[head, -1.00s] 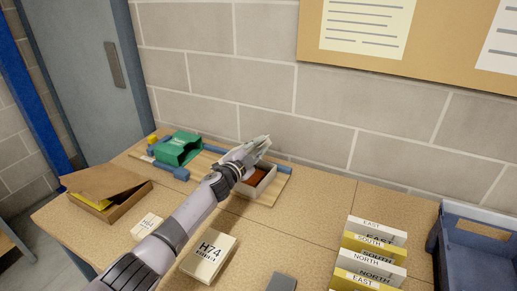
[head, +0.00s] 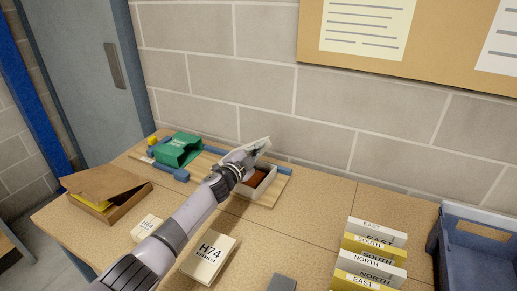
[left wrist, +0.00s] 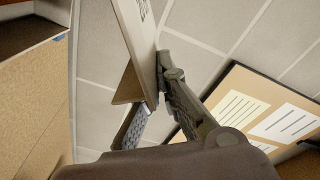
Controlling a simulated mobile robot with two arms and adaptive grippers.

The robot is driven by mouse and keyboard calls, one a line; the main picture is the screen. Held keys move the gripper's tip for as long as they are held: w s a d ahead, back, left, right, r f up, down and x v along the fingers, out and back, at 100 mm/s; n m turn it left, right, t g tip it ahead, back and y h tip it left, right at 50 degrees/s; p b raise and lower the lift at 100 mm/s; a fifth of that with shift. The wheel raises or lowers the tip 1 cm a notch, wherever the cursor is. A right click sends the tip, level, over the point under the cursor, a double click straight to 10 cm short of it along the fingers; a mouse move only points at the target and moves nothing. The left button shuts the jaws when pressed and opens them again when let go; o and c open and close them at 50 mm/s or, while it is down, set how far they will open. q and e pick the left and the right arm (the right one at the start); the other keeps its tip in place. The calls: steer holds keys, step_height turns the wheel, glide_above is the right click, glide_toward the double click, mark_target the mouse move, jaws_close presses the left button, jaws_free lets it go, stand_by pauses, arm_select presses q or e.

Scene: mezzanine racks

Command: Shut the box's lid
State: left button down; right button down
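A small pale open box (head: 268,187) with something reddish-brown inside stands on a wooden board at the back of the table. Its pale lid (head: 262,143) stands raised at the box's back side, near the wall. My left gripper (head: 252,150) reaches over the box to the lid. In the left wrist view the lid (left wrist: 138,35), with dark lettering, passes between the two fingers of the left gripper (left wrist: 153,95). One finger lies against its face; the other is partly hidden behind it. My right gripper is not in view.
A brown carton (head: 125,204) with its flap half raised over yellow contents stands at the left. A green open box (head: 178,148) is on the wooden board (head: 265,202). A label box marked H74 (head: 208,257), upright cards (head: 372,255) and a blue tray (head: 475,250) stand nearer or to the right.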

arm_select(q)
steer(key=s+d+f+m+b, duration=0.2)
steer(key=d+f+b, duration=0.1)
steer(key=f+b, duration=0.3)
steer(key=shift+f+m+b, duration=0.3)
steer(key=shift+f+b, duration=0.1)
steer(key=shift+f, duration=0.4)
steer(key=c, duration=1.9)
jaws_free()
steer(key=shift+w, duration=0.15)
steer(key=shift+o, duration=0.3)
steer(key=shift+r, duration=0.1)
